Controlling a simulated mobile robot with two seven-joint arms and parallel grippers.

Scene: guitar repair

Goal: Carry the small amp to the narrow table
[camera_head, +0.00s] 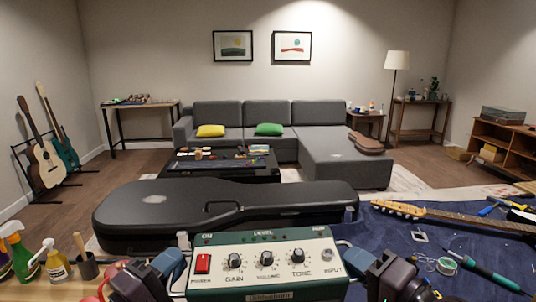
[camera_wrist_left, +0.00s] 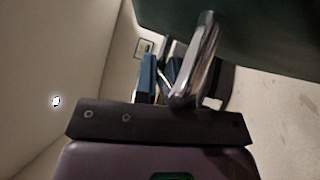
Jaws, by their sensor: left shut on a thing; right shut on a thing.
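The small amp (camera_head: 290,238) is a cream and green box with a red switch and several knobs, at the bottom middle of the head view. My left gripper (camera_head: 176,262) is shut at its left side. In the left wrist view the blue fingers (camera_wrist_left: 160,78) are at a shiny metal handle (camera_wrist_left: 198,60), beside a dark green amp side (camera_wrist_left: 270,25). My right gripper (camera_head: 352,262) is shut at the amp's right side; its exact grip is hidden. A narrow table (camera_head: 141,104) with dark legs and small items stands at the back left wall.
A black guitar case (camera_head: 215,205) lies just beyond the amp. Spray bottles (camera_head: 50,262) stand left; a blue mat (camera_head: 460,245) with a guitar neck and tools lies right. A low black table (camera_head: 220,165) and grey sofa (camera_head: 300,145) are farther back. Another slim table (camera_head: 422,101) stands back right.

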